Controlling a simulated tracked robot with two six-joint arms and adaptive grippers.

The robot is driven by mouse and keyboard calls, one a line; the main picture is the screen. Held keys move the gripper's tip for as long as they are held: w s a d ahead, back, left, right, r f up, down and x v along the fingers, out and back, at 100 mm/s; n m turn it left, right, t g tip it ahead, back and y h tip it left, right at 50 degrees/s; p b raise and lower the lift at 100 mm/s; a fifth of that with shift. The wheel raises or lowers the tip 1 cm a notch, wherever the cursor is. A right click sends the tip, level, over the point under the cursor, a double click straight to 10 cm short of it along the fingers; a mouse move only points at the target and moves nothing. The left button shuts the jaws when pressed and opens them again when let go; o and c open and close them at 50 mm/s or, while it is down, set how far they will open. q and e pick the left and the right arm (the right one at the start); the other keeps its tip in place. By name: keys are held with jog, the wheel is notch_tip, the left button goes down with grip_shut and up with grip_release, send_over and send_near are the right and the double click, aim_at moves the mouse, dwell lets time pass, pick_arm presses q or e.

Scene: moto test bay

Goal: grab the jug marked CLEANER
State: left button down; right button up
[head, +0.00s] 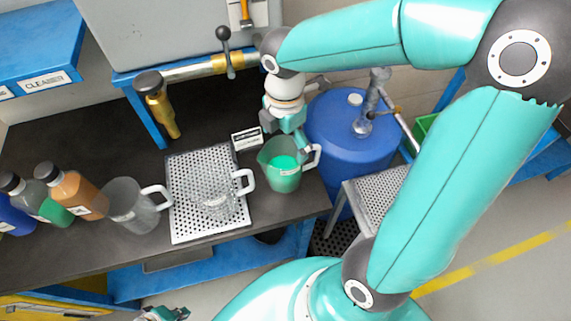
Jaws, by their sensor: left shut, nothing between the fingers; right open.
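A jug holding green liquid (283,168) stands upright on the dark bench near its right end, its white handle to the right. The small label on it is too small to read. My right gripper (290,135) is open just behind and above this jug's far rim; whether they touch is unclear. A clear jug (213,192) stands on a perforated metal tray (207,229). A grey, empty-looking jug (132,208) stands left of the tray; its label is unreadable too. My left gripper (166,314) is shut and empty at the bottom edge, below the bench front, partly cut off.
A white card (247,138) lies behind the green-liquid jug. Orange (78,193), green (42,200) and blue (14,218) bottles stand at left. A shelf label reading CLEANER (45,82) is upper left. A brass-coloured spout (162,112) overhangs the bench; a blue drum (345,135) stands right.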

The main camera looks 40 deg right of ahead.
send_over(286, 157)
jog(key=s+a, duration=0.3)
jog(key=shift+w+d+f+p, duration=0.15)
jog(key=shift+f, duration=1.45)
jog(key=shift+w+d+f+p, duration=0.1)
jog(key=shift+f+p, duration=0.05)
jog(key=shift+f, duration=1.45)
jog(key=c, duration=1.2)
